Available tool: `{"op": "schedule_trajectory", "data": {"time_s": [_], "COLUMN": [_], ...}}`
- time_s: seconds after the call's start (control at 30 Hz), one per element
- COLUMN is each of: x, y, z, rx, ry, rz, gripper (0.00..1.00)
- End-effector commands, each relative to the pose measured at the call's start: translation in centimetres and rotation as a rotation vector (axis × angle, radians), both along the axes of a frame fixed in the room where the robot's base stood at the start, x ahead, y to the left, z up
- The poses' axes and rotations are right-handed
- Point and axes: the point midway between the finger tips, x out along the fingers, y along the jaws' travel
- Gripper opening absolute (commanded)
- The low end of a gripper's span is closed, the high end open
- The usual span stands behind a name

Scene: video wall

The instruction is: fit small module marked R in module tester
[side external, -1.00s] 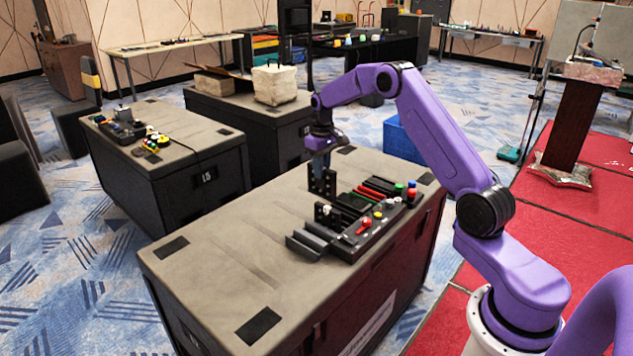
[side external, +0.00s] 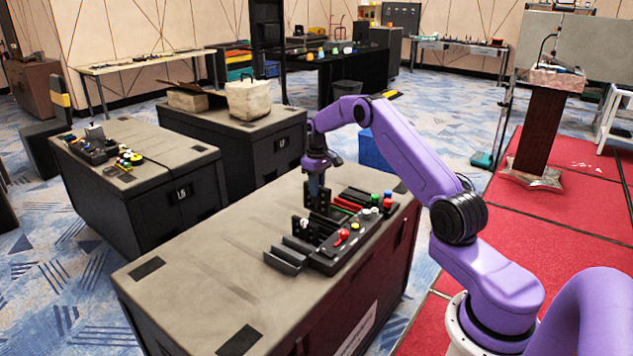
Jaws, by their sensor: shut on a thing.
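The module tester (side external: 345,247) is a dark unit on the near black case, with coloured knobs and buttons and several dark and red strips. My gripper (side external: 318,190) points down over its back-left part. It is shut on a small dark block (side external: 319,202), which looks like a module. The letter R cannot be read at this size, so I cannot tell which module it is. I cannot tell whether the block touches the tester or hangs just above it. Another upright dark piece (side external: 300,227) stands in front and to the left of it.
Dark angled rails (side external: 284,260) lie at the tester's left front. The near case top (side external: 205,270) is clear to the left. A second case (side external: 175,150) at the left carries small coloured items. A white bag (side external: 249,100) sits on a case behind.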

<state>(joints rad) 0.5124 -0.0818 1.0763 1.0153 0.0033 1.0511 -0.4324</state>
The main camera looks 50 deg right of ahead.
Motion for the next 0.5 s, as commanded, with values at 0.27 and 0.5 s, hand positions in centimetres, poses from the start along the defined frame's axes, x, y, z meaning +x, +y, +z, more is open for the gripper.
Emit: {"op": "schedule_trajectory", "data": {"time_s": [0.27,0.5], "x": [0.0,0.0], "y": [0.0,0.0], "z": [-1.8,-3.5], "rx": [0.000,0.000], "ry": [0.001,0.001], "rz": [0.000,0.000], "gripper": [0.04,0.04]}}
